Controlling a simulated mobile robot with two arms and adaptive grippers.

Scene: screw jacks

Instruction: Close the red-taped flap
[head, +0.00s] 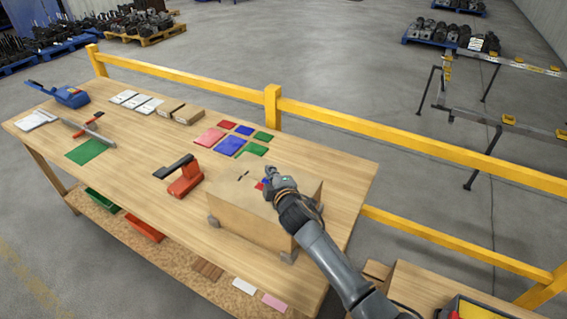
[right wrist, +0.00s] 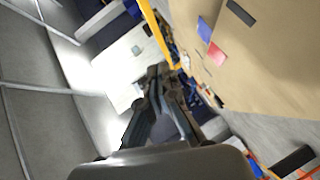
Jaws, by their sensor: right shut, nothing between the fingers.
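A cardboard box (head: 245,208) stands on the workbench's near right part. Its top looks mostly flat in the head view. A small red tape piece (head: 259,186) shows on the top beside my right gripper (head: 270,178), with blue tape close by. In the right wrist view the box surface (right wrist: 272,62) fills the upper right, with red tape (right wrist: 216,53) and blue tape (right wrist: 204,30) near its edge. My right gripper (right wrist: 163,88) is shut and empty, close to the tape; contact is unclear. It partly hides the tape and flap edge. My left gripper is out of view.
A red tape dispenser (head: 186,180) stands left of the box. Coloured sheets (head: 231,145) and cartons (head: 188,114) lie behind it. A yellow rail (head: 420,147) runs along the bench's far side. The bench's middle left (head: 140,140) has free room.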

